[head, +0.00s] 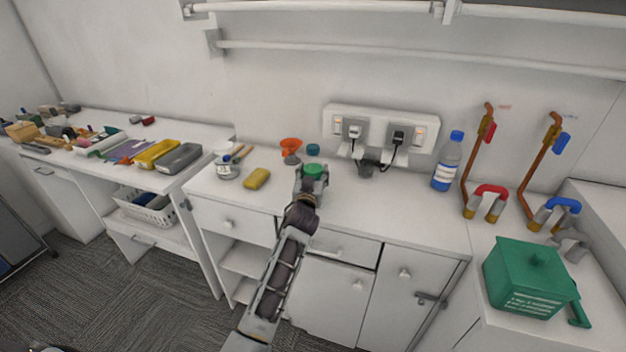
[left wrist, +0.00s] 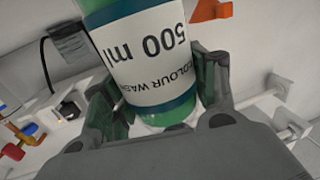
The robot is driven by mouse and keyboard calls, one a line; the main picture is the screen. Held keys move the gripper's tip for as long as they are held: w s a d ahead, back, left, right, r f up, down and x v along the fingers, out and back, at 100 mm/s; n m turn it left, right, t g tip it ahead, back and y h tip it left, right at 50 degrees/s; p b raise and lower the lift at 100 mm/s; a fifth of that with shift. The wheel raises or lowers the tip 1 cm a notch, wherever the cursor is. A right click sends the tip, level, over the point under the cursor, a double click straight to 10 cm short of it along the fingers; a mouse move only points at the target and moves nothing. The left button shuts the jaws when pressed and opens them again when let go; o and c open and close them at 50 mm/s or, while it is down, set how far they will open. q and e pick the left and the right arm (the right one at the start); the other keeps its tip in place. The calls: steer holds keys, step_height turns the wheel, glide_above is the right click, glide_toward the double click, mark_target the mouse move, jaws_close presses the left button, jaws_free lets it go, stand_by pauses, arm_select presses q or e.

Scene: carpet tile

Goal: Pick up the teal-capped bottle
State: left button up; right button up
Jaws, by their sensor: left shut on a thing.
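The teal-capped bottle shows in the head view as a green shoulder (head: 314,169) with a teal cap (head: 313,149) above it, over the middle counter. In the left wrist view the green bottle (left wrist: 182,45) fills the upper middle, its white "500 ml" label upside down; its cap is hidden there. My left gripper (head: 312,178) is shut on the bottle, with its fingers (left wrist: 160,100) on either side of it. My arm hides the bottle's lower part in the head view, so I cannot tell whether its base touches the counter. My right gripper is not in view.
An orange funnel (head: 290,147), a yellow sponge (head: 257,178) and a glass jar (head: 228,168) stand left of the bottle. Sockets with plugs (head: 380,130) are on the wall behind. A blue-capped bottle (head: 447,164), pipes and a green box (head: 530,275) are right.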

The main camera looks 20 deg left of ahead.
mark_target(313, 146)
arm_select(q)
steer(key=shift+r, duration=0.1)
steer(key=c, duration=0.4)
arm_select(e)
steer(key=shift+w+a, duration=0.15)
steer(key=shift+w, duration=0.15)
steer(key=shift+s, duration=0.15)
arm_select(q)
steer(key=shift+r, duration=0.65)
step_height(313, 146, up, 8)
steer(key=shift+f, duration=0.2)
steer(key=shift+r, duration=0.55)
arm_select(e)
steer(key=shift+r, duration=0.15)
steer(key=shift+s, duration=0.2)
